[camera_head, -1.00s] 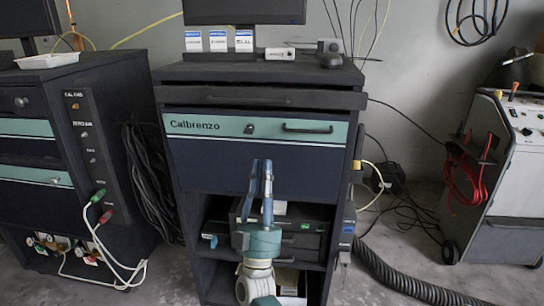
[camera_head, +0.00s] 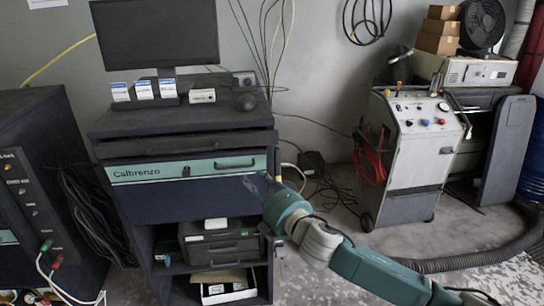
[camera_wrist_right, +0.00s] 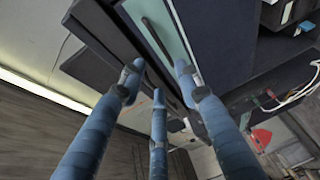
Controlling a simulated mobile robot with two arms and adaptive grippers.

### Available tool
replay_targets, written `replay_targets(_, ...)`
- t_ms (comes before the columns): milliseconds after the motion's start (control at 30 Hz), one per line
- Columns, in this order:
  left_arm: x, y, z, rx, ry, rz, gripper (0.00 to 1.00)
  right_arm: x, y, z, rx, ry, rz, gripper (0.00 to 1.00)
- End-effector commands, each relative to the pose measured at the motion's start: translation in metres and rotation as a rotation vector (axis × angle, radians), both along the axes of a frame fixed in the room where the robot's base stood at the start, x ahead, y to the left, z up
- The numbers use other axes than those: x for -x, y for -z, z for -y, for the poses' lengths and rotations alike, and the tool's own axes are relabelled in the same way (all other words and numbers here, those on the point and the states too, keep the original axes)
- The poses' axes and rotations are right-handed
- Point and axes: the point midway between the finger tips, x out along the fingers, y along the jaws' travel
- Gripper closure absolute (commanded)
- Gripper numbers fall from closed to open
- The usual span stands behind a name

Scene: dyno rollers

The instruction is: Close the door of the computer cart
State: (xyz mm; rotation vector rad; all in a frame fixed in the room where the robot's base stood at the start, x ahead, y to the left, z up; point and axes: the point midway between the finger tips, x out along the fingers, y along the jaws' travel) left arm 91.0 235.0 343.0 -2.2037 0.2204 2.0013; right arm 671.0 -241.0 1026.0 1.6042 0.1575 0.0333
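The computer cart (camera_head: 118,200) is dark, with a monitor on top and a teal "Calbrenzo" drawer front (camera_head: 135,172) with a black handle. A dark navy panel (camera_head: 180,203) lies below the drawer front; I cannot tell whether it is the door. The lower compartment under it is open, showing a black case (camera_head: 222,240) and a white box (camera_head: 228,288). My left gripper is out of view.
A white-grey machine (camera_head: 410,150) with red cables stands at the right. A thick black hose (camera_head: 480,257) and thin cables lie on the floor. Some floor between cart and machine is clear.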

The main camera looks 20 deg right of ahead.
Motion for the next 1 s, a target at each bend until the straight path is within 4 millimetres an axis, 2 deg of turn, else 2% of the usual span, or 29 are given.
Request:
replay_targets(167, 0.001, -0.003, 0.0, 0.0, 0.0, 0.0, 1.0, -0.016, 0.001, 0.001, 0.008, 0.01, -0.004, 0.67)
replay_targets(400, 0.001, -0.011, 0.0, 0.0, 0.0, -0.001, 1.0, -0.062, 0.004, -0.005, 0.005, 0.01, -0.005, 0.67)
replay_targets(600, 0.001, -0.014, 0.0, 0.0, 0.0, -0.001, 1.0, -0.092, 0.008, -0.009, 0.005, 0.008, -0.005, 0.67)
replay_targets(800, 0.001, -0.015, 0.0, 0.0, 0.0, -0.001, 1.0, -0.105, 0.01, -0.01, 0.007, 0.008, -0.005, 0.67)
replay_targets(1000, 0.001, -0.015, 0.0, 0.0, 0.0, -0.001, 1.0, -0.106, 0.01, -0.01, 0.007, 0.007, -0.004, 0.67)
